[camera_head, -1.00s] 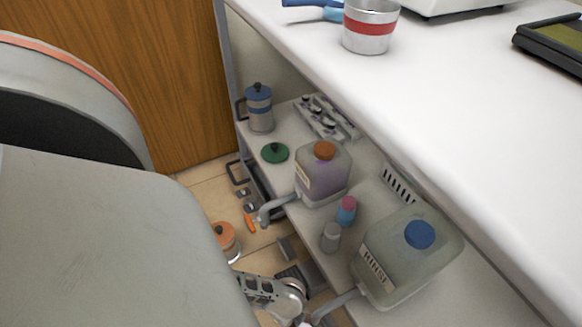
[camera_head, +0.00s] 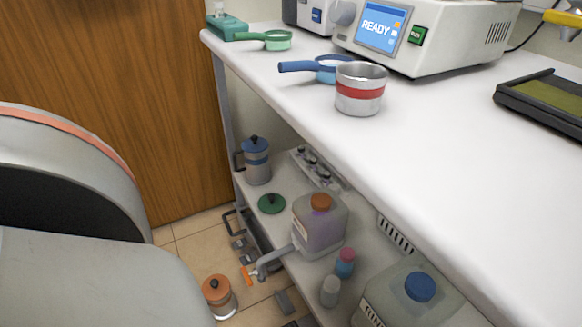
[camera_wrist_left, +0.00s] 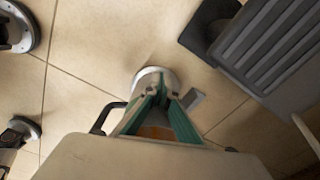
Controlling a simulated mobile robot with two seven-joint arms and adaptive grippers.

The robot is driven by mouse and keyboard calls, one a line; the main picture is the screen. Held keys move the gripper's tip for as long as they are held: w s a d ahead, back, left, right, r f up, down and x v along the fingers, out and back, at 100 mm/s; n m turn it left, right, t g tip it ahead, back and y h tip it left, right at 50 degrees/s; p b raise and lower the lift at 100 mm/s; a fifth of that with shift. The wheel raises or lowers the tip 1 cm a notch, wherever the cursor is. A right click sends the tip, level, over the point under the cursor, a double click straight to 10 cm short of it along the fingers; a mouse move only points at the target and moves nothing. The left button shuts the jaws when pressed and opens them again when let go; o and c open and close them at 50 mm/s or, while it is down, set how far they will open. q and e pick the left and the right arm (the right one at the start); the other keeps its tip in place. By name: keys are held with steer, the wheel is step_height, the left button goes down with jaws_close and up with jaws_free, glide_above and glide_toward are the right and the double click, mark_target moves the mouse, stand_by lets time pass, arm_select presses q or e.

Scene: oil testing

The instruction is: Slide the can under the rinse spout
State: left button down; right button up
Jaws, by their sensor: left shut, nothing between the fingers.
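An orange-lidded can (camera_head: 219,297) stands on the floor at the lower left of the head view. A blue-lidded can (camera_head: 257,165) with a dark handle stands on the lower shelf. The rinse jug (camera_head: 408,300), with a blue cap, is cut off at the bottom of the head view, and its spout is out of view. In the left wrist view my left gripper (camera_wrist_left: 158,92) has its green-lined fingers drawn together, with nothing held. A pale round thing (camera_wrist_left: 145,77) shows behind the fingertips; the fingers partly hide it. My right gripper is not in view.
A purple-liquid jug (camera_head: 320,228) with its own spout (camera_head: 272,261) sits on the lower shelf near two small bottles and a green lid (camera_head: 271,203). The white counter (camera_head: 440,160) overhangs the shelf. It holds a red-banded metal cup (camera_head: 360,95), a blue-handled strainer and an instrument.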

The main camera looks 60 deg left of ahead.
arm_select(q)
step_height(320, 180, up, 11)
stand_by(0.6)
steer(key=shift+r, duration=0.15)
